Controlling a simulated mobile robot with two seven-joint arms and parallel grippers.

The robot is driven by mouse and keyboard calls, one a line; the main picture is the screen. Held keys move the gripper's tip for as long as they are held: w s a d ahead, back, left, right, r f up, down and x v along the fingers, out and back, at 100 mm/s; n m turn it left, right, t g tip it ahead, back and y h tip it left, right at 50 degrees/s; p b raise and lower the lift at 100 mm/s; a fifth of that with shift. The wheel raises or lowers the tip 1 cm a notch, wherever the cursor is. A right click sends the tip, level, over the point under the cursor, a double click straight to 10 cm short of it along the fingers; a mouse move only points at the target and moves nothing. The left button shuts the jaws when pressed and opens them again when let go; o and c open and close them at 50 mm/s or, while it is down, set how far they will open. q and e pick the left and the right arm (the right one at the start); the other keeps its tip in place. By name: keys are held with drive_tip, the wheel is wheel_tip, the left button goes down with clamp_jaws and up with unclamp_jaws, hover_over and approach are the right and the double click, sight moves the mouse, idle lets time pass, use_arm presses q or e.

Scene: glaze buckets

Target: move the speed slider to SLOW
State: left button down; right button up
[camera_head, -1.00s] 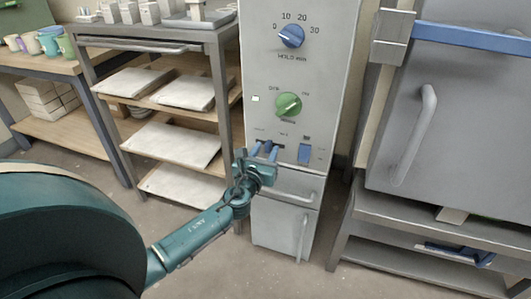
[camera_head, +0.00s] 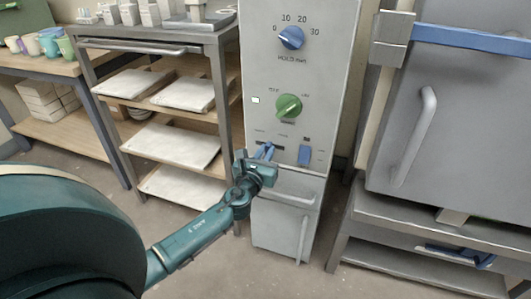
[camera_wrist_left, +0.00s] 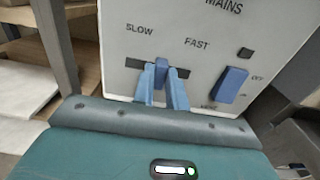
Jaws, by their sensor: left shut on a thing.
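The speed slider (camera_wrist_left: 160,70) is a small blue knob in a dark horizontal slot (camera_wrist_left: 183,73) on the pale control panel (camera_head: 265,75). In the left wrist view, SLOW is printed above the slot's left end and FAST above its right end. The knob stands near the middle of the slot. My left gripper (camera_head: 264,153) reaches up to the panel from below. Its two blue fingers, also in the left wrist view (camera_wrist_left: 161,86), are shut on the slider knob, one on each side. My right gripper is not in view.
A blue rocker switch (camera_head: 304,155) sits just right of the slider. A green dial (camera_head: 288,106) and a blue dial (camera_head: 291,37) are above. A shelf rack (camera_head: 222,95) stands left, and a grey door with a handle (camera_head: 413,135) stands right.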

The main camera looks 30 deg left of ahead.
sight(259, 141)
use_arm(q)
drive_tip(key=shift+a, duration=0.1)
drive_tip(key=a, duration=0.3)
drive_tip(key=shift+s, duration=0.4)
drive_tip(key=shift+a, duration=0.1)
drive_tip(key=c, duration=1.4)
unclamp_jaws()
drive_tip(key=shift+a, duration=0.1)
drive_tip(key=shift+s, duration=0.1)
drive_tip(key=v, duration=1.3)
drive_tip(key=shift+p, duration=0.4)
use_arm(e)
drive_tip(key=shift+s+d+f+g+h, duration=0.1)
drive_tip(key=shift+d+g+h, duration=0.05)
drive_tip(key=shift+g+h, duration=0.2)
